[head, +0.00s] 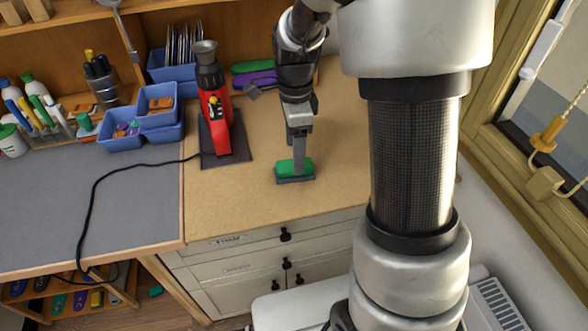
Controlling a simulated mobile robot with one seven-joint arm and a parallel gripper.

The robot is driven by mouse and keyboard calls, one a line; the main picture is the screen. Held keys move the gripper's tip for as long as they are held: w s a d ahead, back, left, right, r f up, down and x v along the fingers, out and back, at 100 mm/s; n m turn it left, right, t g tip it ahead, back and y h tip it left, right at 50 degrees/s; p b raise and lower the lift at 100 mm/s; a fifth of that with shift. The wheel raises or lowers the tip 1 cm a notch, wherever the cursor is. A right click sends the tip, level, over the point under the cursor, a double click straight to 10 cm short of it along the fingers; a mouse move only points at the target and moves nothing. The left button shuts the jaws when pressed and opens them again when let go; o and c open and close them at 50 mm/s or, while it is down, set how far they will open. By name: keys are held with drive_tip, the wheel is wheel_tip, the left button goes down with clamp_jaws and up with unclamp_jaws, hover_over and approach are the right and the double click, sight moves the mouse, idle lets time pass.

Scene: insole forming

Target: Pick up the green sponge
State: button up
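The green sponge (310,170) has a green upper side and a dark grey lower layer. It is on the tan work surface, right of the red tool, near the front edge. My gripper (299,160) points down right at the sponge, and a finger covers part of the sponge's middle. Only one finger shows clearly, so whether the fingers are closed on the sponge is hidden. I cannot tell whether the sponge rests on the surface or is slightly raised.
A red tool with a grey funnel (217,115) stands on a dark plate to the left, its black cable running left. Blue bins (125,142) with small items are farther left. Green and purple insoles (256,78) lie behind. The tan surface (235,195) in front is clear.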

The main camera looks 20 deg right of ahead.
drive_tip(key=shift+f+b, duration=0.35)
drive_tip(key=shift+f, duration=2.35)
drive_tip(key=c, duration=1.1)
wheel_tip(320, 180, up, 10)
drive_tip(key=shift+r+p, duration=0.1)
drive_tip(key=shift+p, duration=0.55)
drive_tip(key=o, duration=0.5)
drive_tip(key=shift+c, duration=0.2)
drive_tip(key=c, duration=0.4)
drive_tip(key=shift+a, duration=0.1)
